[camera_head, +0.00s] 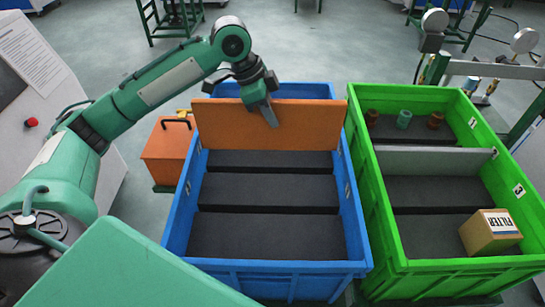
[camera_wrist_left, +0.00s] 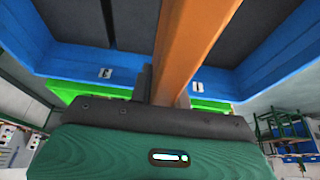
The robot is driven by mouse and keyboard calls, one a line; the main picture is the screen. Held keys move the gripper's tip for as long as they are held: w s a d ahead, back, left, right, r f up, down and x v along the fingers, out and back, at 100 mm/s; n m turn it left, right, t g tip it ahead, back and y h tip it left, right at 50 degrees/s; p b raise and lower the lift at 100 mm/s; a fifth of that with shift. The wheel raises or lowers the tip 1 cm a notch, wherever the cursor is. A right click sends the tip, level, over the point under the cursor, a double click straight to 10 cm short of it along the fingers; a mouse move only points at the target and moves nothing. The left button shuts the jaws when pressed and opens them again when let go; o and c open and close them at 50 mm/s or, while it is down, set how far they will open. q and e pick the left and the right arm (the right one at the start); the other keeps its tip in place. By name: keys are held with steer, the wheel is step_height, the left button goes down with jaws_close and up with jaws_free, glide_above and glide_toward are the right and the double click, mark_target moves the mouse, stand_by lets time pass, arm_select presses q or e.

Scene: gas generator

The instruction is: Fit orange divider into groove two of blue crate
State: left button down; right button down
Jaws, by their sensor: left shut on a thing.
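The blue crate (camera_head: 270,268) stands on the floor in the middle of the head view. Dark cross grooves divide its dark floor. The orange divider (camera_head: 225,125) is upright and spans the crate's width toward its far end. Its top corners overlap the side rims in the picture. My left gripper (camera_head: 268,112) is shut on the divider's top edge, right of its middle. The left wrist view shows the divider (camera_wrist_left: 192,40) between the fingers (camera_wrist_left: 165,90), with the crate (camera_wrist_left: 85,62) on both sides. I cannot tell whether its lower edge touches a groove. My right gripper is not in view.
A green crate (camera_head: 450,264) stands close on the right, with a grey divider (camera_head: 435,160), several small cylinders and a filter box (camera_head: 490,232) inside. An orange box (camera_head: 168,152) sits left of the blue crate. Pipes and gauges (camera_head: 434,20) stand at the upper right.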

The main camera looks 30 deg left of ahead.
mark_target(252, 122)
arm_select(q)
step_height(252, 122, down, 14)
steer(key=shift+f, duration=0.15)
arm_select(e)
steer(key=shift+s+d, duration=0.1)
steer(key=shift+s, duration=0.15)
arm_select(q)
steer(key=shift+w, duration=0.1)
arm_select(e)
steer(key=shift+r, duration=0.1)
arm_select(q)
steer(key=c, duration=1.3)
jaws_free()
steer(key=shift+f, duration=0.1)
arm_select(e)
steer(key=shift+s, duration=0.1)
arm_select(q)
steer(key=v, duration=1)
steer(key=shift+r, duration=0.35)
steer(key=shift+v, duration=0.8)
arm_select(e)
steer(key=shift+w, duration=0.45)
